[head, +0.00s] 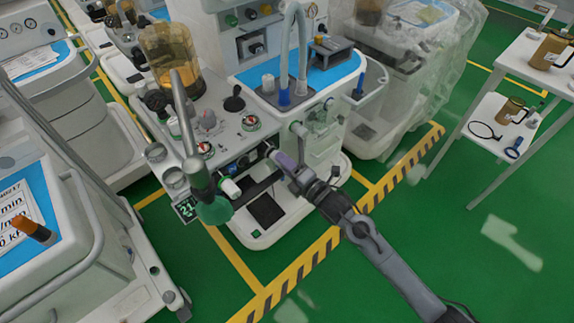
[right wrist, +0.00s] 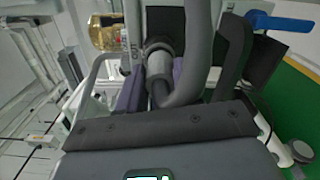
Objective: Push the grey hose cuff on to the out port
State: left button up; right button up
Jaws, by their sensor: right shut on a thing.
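My right gripper (head: 281,160) is at the front of the central anaesthesia cart (head: 262,240), below its worktop. In the right wrist view its purple-lined fingers (right wrist: 155,85) are shut on the grey hose cuff (right wrist: 160,52), one finger on each side. A grey hose (right wrist: 197,55) curves down beside the cuff. A pale panel with dark lettering (right wrist: 131,47) is just beyond the cuff; the lettering is too small to read surely. The out port is hidden behind the cuff, so I cannot tell whether they touch. My left gripper is not in view.
A green bag (head: 214,209) on a grey arm hangs left of the gripper. Grey looped hoses (head: 303,45) rise from the cart's blue top. A plastic-covered cart (head: 400,75) stands at right. Green floor (head: 400,250) is open in front.

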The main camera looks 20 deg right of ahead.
jog(key=shift+w+a, duration=0.2)
jog(key=shift+w, duration=0.25)
jog(key=o, duration=1.1)
jog(key=shift+s+d, duration=0.15)
jog(key=shift+s, duration=0.2)
jog(key=p+v, duration=0.3)
jog(key=v, duration=0.7)
